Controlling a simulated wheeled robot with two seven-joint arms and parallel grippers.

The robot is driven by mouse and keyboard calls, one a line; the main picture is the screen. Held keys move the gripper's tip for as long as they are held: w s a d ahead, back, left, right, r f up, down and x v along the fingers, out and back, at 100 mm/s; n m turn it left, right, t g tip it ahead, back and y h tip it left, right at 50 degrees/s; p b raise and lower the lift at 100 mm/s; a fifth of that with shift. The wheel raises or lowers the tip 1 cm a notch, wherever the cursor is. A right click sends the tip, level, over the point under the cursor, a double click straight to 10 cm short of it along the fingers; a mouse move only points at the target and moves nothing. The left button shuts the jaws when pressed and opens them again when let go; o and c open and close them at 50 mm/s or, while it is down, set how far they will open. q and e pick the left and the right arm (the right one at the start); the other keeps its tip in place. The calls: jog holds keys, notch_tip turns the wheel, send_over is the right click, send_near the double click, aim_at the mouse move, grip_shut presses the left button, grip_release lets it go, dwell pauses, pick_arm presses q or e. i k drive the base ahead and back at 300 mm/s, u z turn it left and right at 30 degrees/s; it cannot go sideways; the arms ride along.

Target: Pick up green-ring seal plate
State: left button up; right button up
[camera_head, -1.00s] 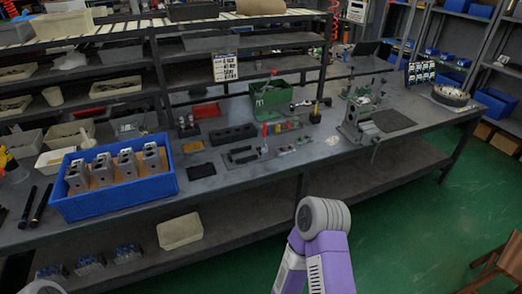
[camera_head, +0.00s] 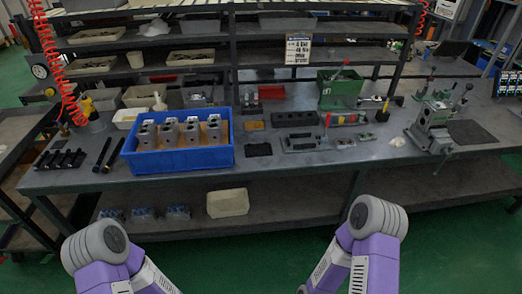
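The green-ring seal plate cannot be told apart for sure at this size. Several small parts (camera_head: 345,142) lie on the grey workbench (camera_head: 285,172) right of the middle, some with hints of green, beside a dark fixture block (camera_head: 303,142). Only links of my two arms show at the bottom of the head view, left and right. Both my grippers are out of view, so what they hold is hidden.
A blue bin (camera_head: 181,161) with several metal valve blocks (camera_head: 190,130) stands on the bench at left. A green box (camera_head: 340,88) stands at the back, and a vise-like device (camera_head: 430,128) at right. Black tools (camera_head: 62,159) lie far left. Green floor is free before the bench.

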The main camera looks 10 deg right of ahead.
aim_at(364, 136)
jog(key=z, duration=2.05)
jog(key=i, duration=2.75)
jog(key=u, duration=2.7)
